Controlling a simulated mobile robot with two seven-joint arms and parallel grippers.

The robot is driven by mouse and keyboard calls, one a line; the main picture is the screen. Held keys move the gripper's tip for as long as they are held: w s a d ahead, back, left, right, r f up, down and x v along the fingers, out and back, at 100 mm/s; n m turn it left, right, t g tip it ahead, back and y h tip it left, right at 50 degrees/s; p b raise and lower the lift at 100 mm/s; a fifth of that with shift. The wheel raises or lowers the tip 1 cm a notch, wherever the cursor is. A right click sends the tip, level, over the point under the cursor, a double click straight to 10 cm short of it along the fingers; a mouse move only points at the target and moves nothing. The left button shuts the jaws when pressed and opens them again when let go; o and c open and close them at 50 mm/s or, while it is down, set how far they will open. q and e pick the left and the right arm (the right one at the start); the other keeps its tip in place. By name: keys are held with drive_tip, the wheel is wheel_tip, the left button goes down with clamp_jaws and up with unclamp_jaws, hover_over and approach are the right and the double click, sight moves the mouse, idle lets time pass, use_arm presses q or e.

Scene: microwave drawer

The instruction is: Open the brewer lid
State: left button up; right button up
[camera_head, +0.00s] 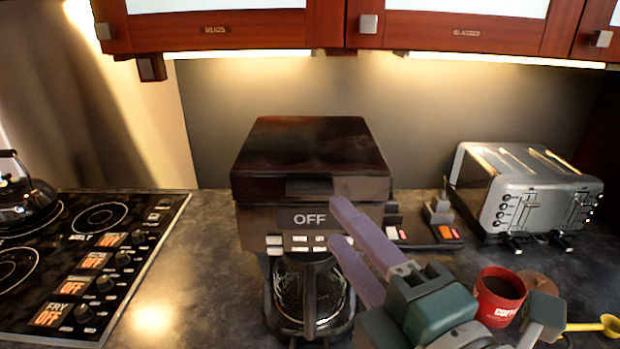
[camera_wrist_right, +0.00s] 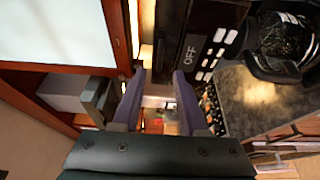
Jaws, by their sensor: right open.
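The brewer (camera_head: 262,222) stands on the counter in the middle of the head view, with an "OFF" display and buttons on its front. Its dark brown lid (camera_head: 310,150) is down, with a dark tab (camera_head: 309,187) at the front edge. The glass carafe (camera_head: 288,290) sits below. My right gripper (camera_head: 342,226) is open and empty, its purple fingers in front of the brewer's right side, below the lid. In the right wrist view the open fingers (camera_wrist_right: 159,76) are beside the brewer's display panel (camera_wrist_right: 190,48). My left gripper is not in view.
A silver toaster (camera_head: 525,195) stands at the right, with a red mug (camera_head: 499,298) and yellow spoon (camera_head: 600,326) nearer. A stove (camera_head: 85,265) with a kettle (camera_head: 25,200) is at the left. Cabinets (camera_head: 225,32) hang above. The counter left of the brewer is clear.

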sight(313, 193)
drive_tip(key=x, duration=0.6)
drive_tip(key=shift+w+a, duration=0.15)
drive_tip(key=shift+w, duration=0.25)
clamp_jaws()
idle(1.0)
